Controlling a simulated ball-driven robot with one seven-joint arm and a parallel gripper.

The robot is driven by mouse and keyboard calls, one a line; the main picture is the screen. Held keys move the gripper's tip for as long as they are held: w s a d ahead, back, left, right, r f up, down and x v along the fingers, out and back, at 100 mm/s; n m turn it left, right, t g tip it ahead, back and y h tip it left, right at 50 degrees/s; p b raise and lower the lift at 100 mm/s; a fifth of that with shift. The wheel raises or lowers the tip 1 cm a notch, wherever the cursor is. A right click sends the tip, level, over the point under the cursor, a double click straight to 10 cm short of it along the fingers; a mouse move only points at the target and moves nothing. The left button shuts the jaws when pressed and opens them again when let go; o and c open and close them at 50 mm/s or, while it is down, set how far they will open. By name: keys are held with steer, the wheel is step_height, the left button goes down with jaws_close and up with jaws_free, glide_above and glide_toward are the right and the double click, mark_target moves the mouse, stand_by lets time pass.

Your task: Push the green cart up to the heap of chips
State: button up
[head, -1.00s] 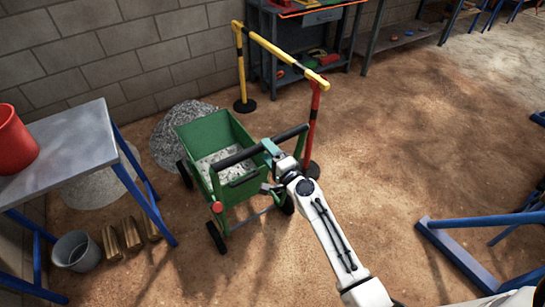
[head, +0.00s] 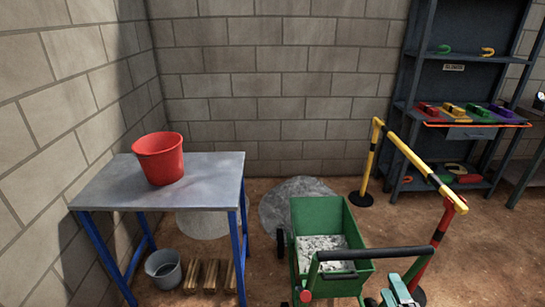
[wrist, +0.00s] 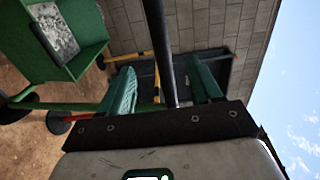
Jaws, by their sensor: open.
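The green cart (head: 318,213) stands upright at lower centre in the head view, with pale grey chips (head: 322,255) in its tray. The grey heap of chips (head: 290,192) lies behind it by the back wall, partly hidden by the cart. I cannot tell whether they touch. My gripper (head: 402,292) shows at the bottom edge, by the cart's black handle bar (head: 400,252). In the wrist view my gripper (wrist: 163,86) is open, with the black bar (wrist: 158,40) appearing between its teal fingers. The cart's tray (wrist: 75,30) is at upper left there.
A yellow-and-black barrier (head: 412,155) with a red post stands right of the cart. A grey table (head: 100,190) with a red bucket (head: 160,158) stands left. A metal bucket (head: 163,268) and wooden blocks (head: 210,275) are below it. A dark shelf rack (head: 400,110) is at back right.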

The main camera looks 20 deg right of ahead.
steer(key=s+a+f+n+g+y, duration=0.2)
steer(key=a+n+g+y, duration=0.15)
steer(key=a+n, duration=0.4)
steer(key=s+a+f+n+g+y, duration=0.2)
steer(key=s+a+n+g+y, duration=0.1)
steer(key=a+n+y, duration=0.4)
steer(key=s+n+g+h, duration=0.5)
steer(key=s+g, duration=0.5)
steer(key=s, duration=0.7)
steer(key=shift+s+d+f+n+h, duration=0.25)
steer(key=shift+s+f+n+h, duration=0.15)
steer(key=shift+n, duration=0.25)
